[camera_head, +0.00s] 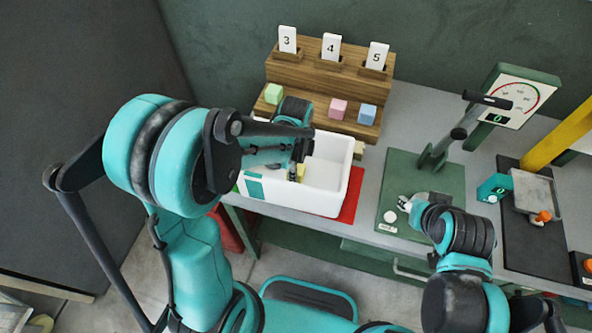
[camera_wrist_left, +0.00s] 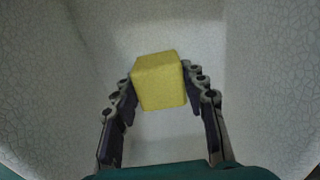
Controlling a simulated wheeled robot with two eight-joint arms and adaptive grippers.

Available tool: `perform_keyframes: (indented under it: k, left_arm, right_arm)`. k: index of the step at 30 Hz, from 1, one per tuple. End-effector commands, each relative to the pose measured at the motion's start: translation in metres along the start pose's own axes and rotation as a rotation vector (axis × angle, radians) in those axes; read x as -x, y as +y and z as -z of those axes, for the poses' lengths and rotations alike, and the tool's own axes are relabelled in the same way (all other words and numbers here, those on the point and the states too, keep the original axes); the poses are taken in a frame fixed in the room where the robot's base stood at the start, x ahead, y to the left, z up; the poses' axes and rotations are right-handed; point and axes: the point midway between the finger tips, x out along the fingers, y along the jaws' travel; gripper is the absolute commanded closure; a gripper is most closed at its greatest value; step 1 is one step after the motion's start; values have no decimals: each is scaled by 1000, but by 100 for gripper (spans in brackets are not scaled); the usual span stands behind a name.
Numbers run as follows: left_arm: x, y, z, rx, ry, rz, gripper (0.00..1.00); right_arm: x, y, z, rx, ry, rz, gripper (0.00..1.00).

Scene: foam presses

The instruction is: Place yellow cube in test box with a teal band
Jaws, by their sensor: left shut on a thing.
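The white test box (camera_head: 329,172) stands on the table, with a teal band (camera_head: 254,187) on its front at the left. My left arm reaches over it from the left and hides much of its left part. My left gripper (camera_wrist_left: 158,88) is shut on the yellow cube (camera_wrist_left: 160,80), which sits between its two fingers. White box walls surround the cube in the wrist view; whether it touches the floor is unclear. The cube shows small inside the box in the head view (camera_head: 301,172). My right gripper (camera_head: 407,203) is over the green press base, its fingers too small to read.
A wooden stepped rack (camera_head: 325,85) behind the box has cards 3, 4 and 5, with green (camera_head: 274,94), pink (camera_head: 338,108) and blue (camera_head: 367,114) cubes. A red mat (camera_head: 352,195) lies under the box. The green press (camera_head: 428,170) and a black scale-like station (camera_head: 535,210) stand right.

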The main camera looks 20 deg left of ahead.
Motion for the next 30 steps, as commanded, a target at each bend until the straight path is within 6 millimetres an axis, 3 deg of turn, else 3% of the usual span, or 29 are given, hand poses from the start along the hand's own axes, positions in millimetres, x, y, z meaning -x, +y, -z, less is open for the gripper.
perform_keyframes:
  k: [8, 9, 11, 22, 26, 30]
  left_arm:
    - [-4, 0, 0, 0, 0, 0, 78]
    - [-2, 0, 0, 0, 0, 0, 48]
    - [-2, 0, 0, 0, 0, 0, 37]
    - [4, 0, 0, 0, 0, 0, 37]
    - [24, 0, 0, 0, 0, 0, 37]
    - [56, 1, 0, 0, 0, 0, 37]
  right_arm:
    - [-3, 0, -2, 0, 0, 0, 60]
    - [-2, 0, -1, 0, 0, 0, 60]
    - [-2, 0, -1, 0, 0, 0, 60]
    - [2, 0, 2, 0, 0, 0, 60]
    - [8, 0, 6, 0, 0, 0, 60]
    - [17, 0, 12, 0, 0, 0, 60]
